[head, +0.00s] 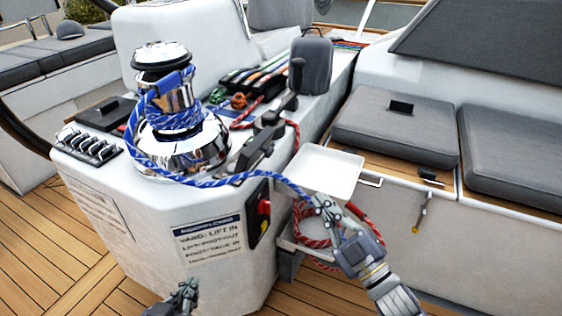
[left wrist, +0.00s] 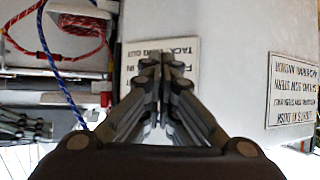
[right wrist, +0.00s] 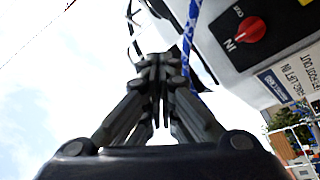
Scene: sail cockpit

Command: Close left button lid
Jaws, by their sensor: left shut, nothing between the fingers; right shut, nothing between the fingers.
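A row of button or switch units (head: 88,146) with pale tops and black frames sits on the left front of the white console top (head: 135,175). A black box or flap (head: 106,112) lies just behind it. I cannot tell which part is the left button lid, or whether it is open. My left gripper (head: 187,287) is low in front of the console, below and right of the buttons, shut and empty; it faces the console side in the left wrist view (left wrist: 162,65). My right gripper (head: 322,203) is shut and empty at the console's right, by the blue rope (head: 240,179).
A chrome winch (head: 180,145) wrapped in blue rope stands mid-console. A red switch (head: 264,207) sits on the console's side, near a white tray (head: 325,170) and a red rope (head: 318,240). Grey cushions (head: 395,125) lie at right. The wooden deck (head: 50,245) is clear at left.

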